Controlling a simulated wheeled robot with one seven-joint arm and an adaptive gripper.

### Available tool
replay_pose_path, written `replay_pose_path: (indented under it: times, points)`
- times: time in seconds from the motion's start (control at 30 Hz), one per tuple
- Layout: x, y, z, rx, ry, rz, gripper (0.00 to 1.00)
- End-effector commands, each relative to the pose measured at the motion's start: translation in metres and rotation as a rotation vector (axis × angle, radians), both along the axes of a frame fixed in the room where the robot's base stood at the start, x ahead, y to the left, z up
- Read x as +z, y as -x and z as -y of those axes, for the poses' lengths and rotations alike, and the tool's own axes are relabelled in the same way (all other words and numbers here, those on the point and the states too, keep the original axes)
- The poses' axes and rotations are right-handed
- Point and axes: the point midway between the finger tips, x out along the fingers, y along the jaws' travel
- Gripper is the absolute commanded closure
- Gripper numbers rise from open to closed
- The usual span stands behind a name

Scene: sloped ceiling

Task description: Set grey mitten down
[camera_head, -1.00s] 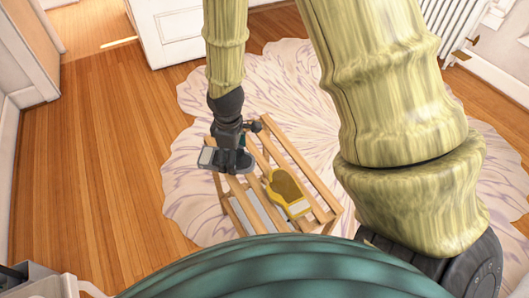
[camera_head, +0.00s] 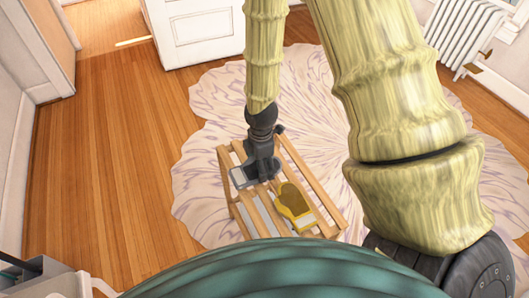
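The grey mitten (camera_head: 239,178) is at the lower end of my gripper (camera_head: 262,164), with its pale cuff showing to the left. My gripper appears shut on it from above; the fingertips are mostly hidden. The mitten is over the back left part of a wooden slatted rack (camera_head: 309,177). I cannot tell whether it touches the slats. A yellow and brown mitten (camera_head: 290,203) with a white cuff lies on the rack, to the right and nearer me.
The rack stands on a pale, wavy-edged rug (camera_head: 215,115) over a wooden floor (camera_head: 120,170). A white door (camera_head: 200,30) is at the back and a radiator (camera_head: 470,35) at the back right. A green rounded surface covers the bottom of the view.

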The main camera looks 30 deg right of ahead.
Motion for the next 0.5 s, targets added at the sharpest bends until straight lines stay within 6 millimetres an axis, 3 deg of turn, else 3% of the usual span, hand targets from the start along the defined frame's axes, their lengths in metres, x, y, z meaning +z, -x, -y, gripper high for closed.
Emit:
replay_pose_path:
  times: [0.3,0.5]
  points:
    - [-0.005,-0.041,0.047,-0.003,-0.002,0.000,0.39]
    - [-0.007,-0.052,0.057,-0.001,0.000,0.000,0.39]
